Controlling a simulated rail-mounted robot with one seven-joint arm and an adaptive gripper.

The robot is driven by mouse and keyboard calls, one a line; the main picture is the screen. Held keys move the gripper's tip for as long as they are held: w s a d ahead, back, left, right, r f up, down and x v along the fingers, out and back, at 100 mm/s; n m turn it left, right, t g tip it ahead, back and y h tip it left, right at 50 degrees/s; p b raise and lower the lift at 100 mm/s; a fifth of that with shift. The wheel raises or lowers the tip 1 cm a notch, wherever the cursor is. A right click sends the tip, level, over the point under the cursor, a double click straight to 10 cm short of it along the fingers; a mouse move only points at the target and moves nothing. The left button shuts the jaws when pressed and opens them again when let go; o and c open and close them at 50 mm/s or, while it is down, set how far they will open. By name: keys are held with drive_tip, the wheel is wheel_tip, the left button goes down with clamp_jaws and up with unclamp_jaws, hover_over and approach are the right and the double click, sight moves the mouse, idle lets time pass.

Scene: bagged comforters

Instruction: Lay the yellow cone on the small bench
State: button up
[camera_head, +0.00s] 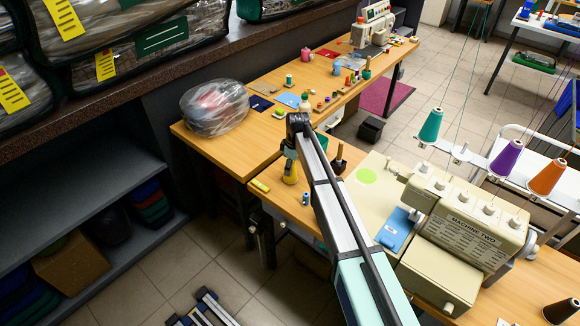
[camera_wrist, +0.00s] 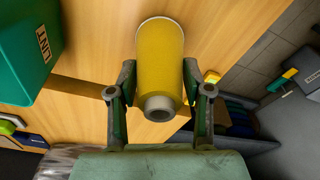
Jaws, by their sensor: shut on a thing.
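The yellow cone (camera_head: 290,173) shows in the head view under the end of my arm, over the near wooden work surface by the sewing machine. In the wrist view the yellow cone (camera_wrist: 160,62) fills the space between my two fingers, its narrow hollow end towards the camera. My gripper (camera_wrist: 158,75) is shut on its sides; in the head view my gripper (camera_head: 291,155) is partly hidden by the arm. The cone looks upright in the head view. I cannot tell whether its base touches the wood. I cannot tell which surface is the small bench.
A green box marked LINT (camera_wrist: 25,45) stands close by in the wrist view. A clear bag (camera_head: 215,107) lies on the wooden table at left. The sewing machine (camera_head: 465,215) with teal, purple and orange cones is at right. A dark spool (camera_head: 339,160) stands beside my arm.

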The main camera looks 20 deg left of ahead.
drive_tip(key=shift+f, duration=0.3)
drive_tip(key=o, duration=1.7)
drive_tip(key=shift+r, duration=0.1)
drive_tip(key=r, duration=0.2)
drive_tip(key=r+p, duration=0.1)
drive_tip(key=r, duration=0.1)
drive_tip(key=r+p, duration=0.1)
drive_tip(key=r, duration=0.1)
drive_tip(key=shift+d+r, duration=0.3)
drive_tip(key=shift+r, duration=0.1)
idle(0.4)
